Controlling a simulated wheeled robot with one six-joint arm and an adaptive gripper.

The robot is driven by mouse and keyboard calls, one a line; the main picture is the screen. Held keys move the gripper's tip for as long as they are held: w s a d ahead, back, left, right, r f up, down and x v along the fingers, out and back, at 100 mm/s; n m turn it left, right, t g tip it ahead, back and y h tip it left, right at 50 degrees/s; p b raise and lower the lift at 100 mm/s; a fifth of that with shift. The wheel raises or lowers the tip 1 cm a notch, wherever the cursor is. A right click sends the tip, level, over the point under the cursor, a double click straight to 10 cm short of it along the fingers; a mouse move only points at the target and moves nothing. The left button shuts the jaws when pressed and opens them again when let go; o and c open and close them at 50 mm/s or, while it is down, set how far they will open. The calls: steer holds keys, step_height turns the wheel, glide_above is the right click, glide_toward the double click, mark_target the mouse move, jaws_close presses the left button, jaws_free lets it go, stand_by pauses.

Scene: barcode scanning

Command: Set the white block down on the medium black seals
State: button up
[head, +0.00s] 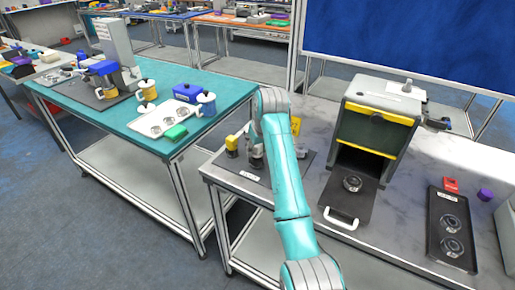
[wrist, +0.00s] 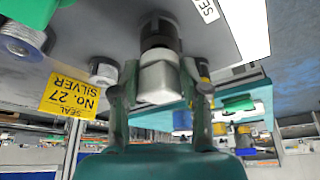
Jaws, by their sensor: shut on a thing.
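In the wrist view, which looks upside down, my gripper (wrist: 160,74) is shut on a white block (wrist: 159,84), one finger on each side. A dark cylinder, apparently the medium black seals (wrist: 158,34), stands on the grey surface in line with the block. The block's end meets or nearly meets it; I cannot tell whether they touch. In the head view my arm hides most of the gripper, and I cannot make out the block. A dark cylinder (head: 256,152) shows beside the arm on a dark mat (head: 240,173).
Silver pieces (wrist: 103,70) and a yellow "SEAL No. 27 SILVER" sign (wrist: 70,96) are close to the gripper. A yellow-topped piece (head: 232,143) stands on the mat's left. An open machine (head: 375,128) and a black tray (head: 437,235) are to the right.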

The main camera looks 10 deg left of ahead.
steer(key=shift+f, duration=0.7)
stand_by(0.4)
steer(key=o, duration=1.5)
steer(key=shift+r, duration=3.75)
